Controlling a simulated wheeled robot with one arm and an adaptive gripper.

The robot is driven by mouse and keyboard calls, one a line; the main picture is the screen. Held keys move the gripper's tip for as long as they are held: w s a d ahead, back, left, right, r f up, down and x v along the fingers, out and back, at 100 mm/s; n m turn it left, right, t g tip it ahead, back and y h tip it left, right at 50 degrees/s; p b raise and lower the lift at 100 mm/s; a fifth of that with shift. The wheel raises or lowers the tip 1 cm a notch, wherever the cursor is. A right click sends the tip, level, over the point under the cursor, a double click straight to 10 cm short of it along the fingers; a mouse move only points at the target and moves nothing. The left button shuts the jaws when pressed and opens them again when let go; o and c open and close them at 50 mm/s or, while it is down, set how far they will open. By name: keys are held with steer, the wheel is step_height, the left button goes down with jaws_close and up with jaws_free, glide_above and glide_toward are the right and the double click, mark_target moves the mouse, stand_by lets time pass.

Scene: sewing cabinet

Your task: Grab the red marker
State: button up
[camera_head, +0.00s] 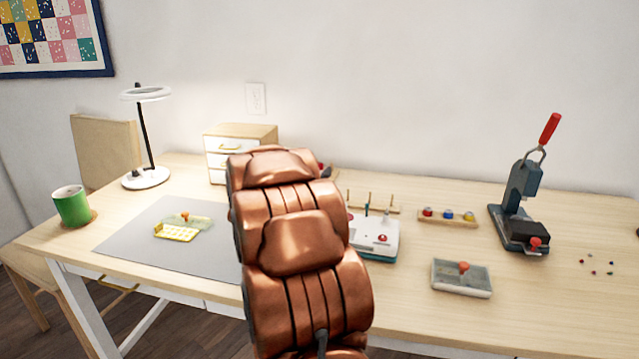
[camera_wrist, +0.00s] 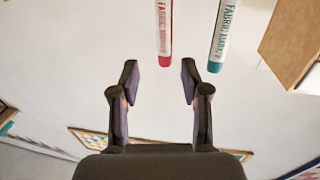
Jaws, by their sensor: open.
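The red marker (camera_wrist: 164,32) shows at the top of the wrist view, with a white label and a red end pointing down the picture. Its upper part is cut off by the frame edge. My gripper (camera_wrist: 160,80) is open and empty. Its two dark fingers are spread left and right, and the marker's red end lines up with the gap, just above the fingertips in the picture. I cannot tell how far ahead the marker is. In the head view my copper-coloured arm blocks the middle of the table, and neither the gripper nor the red marker shows there.
A teal marker (camera_wrist: 224,35) is right of the red one. A wooden box (camera_wrist: 290,45) is at the right edge of the wrist view. On the table (camera_head: 400,325) stand a drawer box (camera_head: 240,138), lamp (camera_head: 146,178), green mug (camera_head: 72,206) and press (camera_head: 522,190).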

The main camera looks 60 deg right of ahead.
mark_target(319, 169)
steer(key=shift+w+d+f+b, duration=0.1)
steer(key=shift+w+d, duration=0.15)
steer(key=shift+d, duration=0.4)
steer(key=shift+w+d+f+b, duration=0.1)
steer(key=shift+w+d+b, duration=0.1)
steer(key=shift+d, duration=0.5)
steer(key=shift+w+d+f+b, duration=0.1)
steer(key=shift+w+d, duration=0.15)
steer(key=shift+d, duration=0.4)
steer(key=shift+r, duration=0.1)
jaws_close()
